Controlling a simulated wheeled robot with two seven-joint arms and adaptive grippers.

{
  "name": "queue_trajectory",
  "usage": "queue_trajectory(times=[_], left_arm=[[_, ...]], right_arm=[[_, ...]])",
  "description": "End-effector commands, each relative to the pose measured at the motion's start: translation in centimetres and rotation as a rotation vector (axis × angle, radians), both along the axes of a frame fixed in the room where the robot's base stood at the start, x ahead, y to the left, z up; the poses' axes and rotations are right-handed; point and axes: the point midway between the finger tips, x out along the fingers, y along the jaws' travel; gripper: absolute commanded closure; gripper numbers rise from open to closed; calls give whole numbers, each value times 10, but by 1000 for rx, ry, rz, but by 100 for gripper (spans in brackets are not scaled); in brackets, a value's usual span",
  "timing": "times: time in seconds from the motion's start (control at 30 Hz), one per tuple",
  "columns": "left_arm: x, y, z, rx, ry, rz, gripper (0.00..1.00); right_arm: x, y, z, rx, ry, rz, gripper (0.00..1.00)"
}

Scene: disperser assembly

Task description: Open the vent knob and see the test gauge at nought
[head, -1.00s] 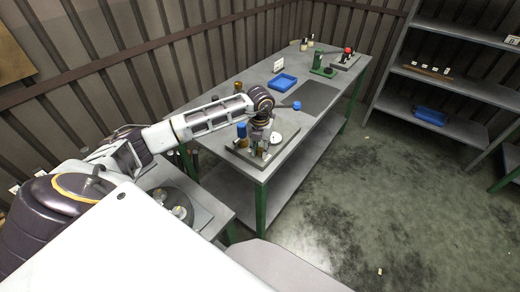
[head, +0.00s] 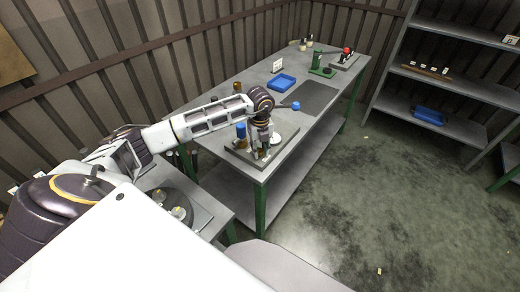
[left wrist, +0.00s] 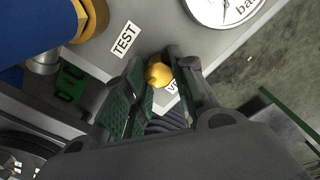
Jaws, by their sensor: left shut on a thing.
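My left gripper (head: 261,154) points down over the test stand's grey plate (head: 288,136) at the near end of the bench. In the left wrist view, the left gripper (left wrist: 157,82) has its green-padded fingers closed around the small yellow vent knob (left wrist: 159,73). The label beside the knob is mostly hidden by a finger. The white gauge (left wrist: 226,8) is cut off by the top edge, so its reading cannot be told. The gauge (head: 276,138) is too small to read in the head view. A TEST label (left wrist: 125,39) lies on the plate. My right gripper is out of view.
A blue-topped cylinder (head: 241,130) stands on the plate close left of the gripper; its blue body (left wrist: 35,25) and brass nut (left wrist: 92,18) show in the wrist view. A blue tray (head: 282,82), dark mat (head: 312,97) and green press (head: 320,64) are farther along the bench.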

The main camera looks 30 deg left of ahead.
Motion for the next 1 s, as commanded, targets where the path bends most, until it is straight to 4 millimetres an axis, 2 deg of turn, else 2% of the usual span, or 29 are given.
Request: queue_trajectory(times=[0.53, 0.57, 0.7, 0.73, 1.0], left_arm=[[1, 1, 1, 1, -3, 34, 98], [1, 1, 1, 1, -3, 34, 73], [1, 1, 1, 0, -3, 33, 55], [1, 0, 1, 1, -2, 33, 52], [0, 0, 0, 0, -1, 32, 52]], right_arm=[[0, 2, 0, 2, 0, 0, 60], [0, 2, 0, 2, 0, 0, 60], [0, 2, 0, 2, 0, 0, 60], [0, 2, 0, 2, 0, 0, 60], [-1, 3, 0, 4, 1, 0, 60]])
